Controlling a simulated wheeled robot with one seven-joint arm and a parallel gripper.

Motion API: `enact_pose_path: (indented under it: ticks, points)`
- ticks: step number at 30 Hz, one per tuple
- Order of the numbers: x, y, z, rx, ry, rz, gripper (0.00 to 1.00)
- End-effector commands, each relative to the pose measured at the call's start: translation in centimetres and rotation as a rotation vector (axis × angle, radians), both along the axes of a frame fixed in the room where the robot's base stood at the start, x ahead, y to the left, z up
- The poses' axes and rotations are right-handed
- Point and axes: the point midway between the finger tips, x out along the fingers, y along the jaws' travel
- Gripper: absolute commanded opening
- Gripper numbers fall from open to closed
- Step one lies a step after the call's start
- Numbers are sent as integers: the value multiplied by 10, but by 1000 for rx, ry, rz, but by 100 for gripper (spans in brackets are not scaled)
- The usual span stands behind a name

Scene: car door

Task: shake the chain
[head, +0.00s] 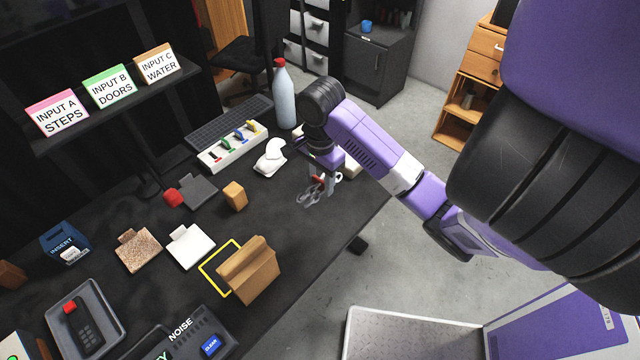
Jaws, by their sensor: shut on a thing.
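A grey chain (309,196) of large links hangs below my gripper (319,176), over the right part of the dark table (290,225). My gripper points down and is shut on the chain. Small red parts show at the fingers. The upper end of the chain is partly hidden by the fingers. I cannot tell whether its lowest links touch the table.
Left of the gripper are a white curved object (270,157), a switch box (232,147) and a bottle (282,95). The table's right edge is close.

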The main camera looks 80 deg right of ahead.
Motion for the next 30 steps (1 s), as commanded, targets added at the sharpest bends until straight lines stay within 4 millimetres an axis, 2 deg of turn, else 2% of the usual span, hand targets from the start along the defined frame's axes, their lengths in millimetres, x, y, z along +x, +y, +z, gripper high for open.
enact_pose_path:
  ticks: [4,8,30]
  points:
    - [-1,4,3,2,3,0,0]
    - [-1,17,2,5,3,0,0]
    - [1,144,-22,2,2,4,0]
